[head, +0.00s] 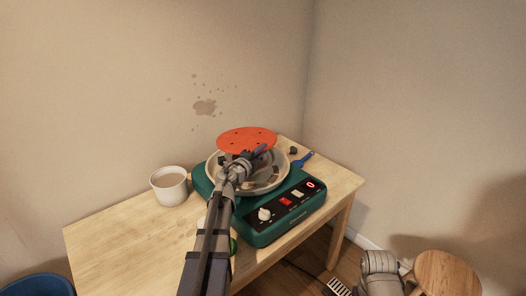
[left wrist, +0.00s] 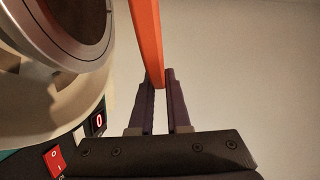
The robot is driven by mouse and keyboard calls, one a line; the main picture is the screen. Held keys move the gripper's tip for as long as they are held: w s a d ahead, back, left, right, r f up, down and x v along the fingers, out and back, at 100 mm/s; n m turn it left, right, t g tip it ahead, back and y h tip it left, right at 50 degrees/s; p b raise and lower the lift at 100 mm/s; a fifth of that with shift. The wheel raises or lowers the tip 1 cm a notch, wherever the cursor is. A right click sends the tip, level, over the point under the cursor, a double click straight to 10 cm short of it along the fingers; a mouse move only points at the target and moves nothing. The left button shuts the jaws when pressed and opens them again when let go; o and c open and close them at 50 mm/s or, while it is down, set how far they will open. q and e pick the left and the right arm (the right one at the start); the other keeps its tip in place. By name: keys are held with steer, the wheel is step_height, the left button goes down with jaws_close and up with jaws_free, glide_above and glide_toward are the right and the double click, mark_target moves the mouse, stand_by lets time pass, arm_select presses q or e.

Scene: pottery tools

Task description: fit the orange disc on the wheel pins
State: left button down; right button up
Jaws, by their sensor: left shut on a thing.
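The orange disc (head: 238,139) is flat and round with several small dark holes. My left gripper (head: 259,151) is shut on its near edge and holds it above the back of the wheel. In the left wrist view the disc (left wrist: 147,40) shows edge-on between the two fingers (left wrist: 160,84). The green pottery wheel (head: 262,232) stands on the table with a pale splash pan (head: 282,178) around its wheel head. The dark wheel head shows in the left wrist view (left wrist: 75,18). I cannot make out the pins. My right gripper is not in view.
A blue-handled tool (head: 303,160) and a small dark item (head: 293,150) lie behind right. A round wooden stool (head: 447,274) stands at lower right. The table's left part is mostly clear.

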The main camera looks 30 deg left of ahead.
arm_select(q)
steer(key=shift+f, duration=0.15)
steer(key=shift+f+b, duration=3.15)
steer(key=shift+b, duration=0.1)
steer(key=c, duration=0.8)
jaws_free()
steer(key=shift+s, duration=0.15)
steer(key=s, duration=0.7)
steer(key=shift+s+a+r, duration=0.1)
steer(key=shift+s+r, duration=0.15)
steer(key=shift+s, duration=0.05)
steer(key=shift+f, duration=0.1)
